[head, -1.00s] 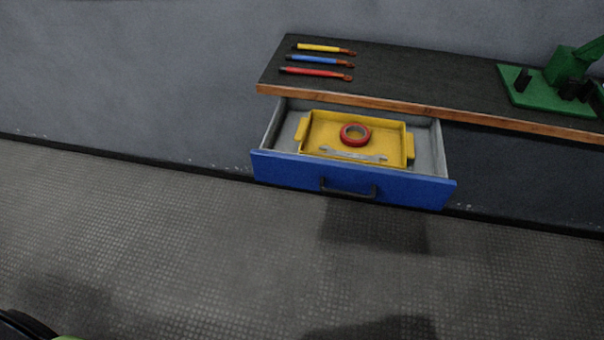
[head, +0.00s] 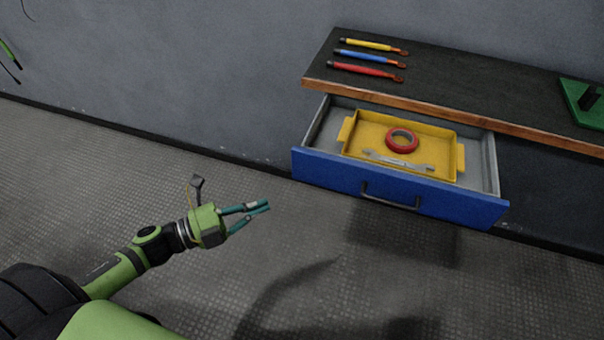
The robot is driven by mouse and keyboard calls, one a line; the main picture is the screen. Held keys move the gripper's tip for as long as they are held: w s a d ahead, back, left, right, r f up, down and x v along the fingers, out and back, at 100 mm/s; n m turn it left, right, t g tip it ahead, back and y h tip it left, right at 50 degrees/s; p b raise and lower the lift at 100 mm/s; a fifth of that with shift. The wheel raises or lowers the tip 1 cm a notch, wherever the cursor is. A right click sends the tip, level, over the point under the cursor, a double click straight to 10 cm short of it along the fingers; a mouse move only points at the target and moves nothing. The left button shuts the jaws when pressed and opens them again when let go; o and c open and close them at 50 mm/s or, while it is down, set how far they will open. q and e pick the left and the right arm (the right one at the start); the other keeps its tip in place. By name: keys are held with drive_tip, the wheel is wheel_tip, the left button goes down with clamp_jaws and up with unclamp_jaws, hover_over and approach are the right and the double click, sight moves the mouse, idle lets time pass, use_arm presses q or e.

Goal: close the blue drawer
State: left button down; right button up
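The blue drawer (head: 330,172) is pulled out from under the dark workbench (head: 450,92), its blue front facing me. A dark bar handle (head: 390,199) is on its front. My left gripper (head: 267,206) has teal fingers that come together at the tips, with nothing visible between them. It is in front of the drawer, left of the handle and apart from it. My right gripper is not in view.
In the drawer, a yellow tray (head: 368,132) holds a red ring (head: 402,140) and a wrench (head: 398,160). Yellow, blue and red-handled tools lie on the bench, with a green fixture (head: 583,104) at right. The floor before the drawer is clear.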

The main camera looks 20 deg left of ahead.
use_arm(q)
drive_tip(key=p, duration=0.2)
approach(322, 169)
drive_tip(key=d, duration=0.4)
drive_tip(key=shift+w, duration=1.9)
drive_tip(key=shift+w, duration=0.1)
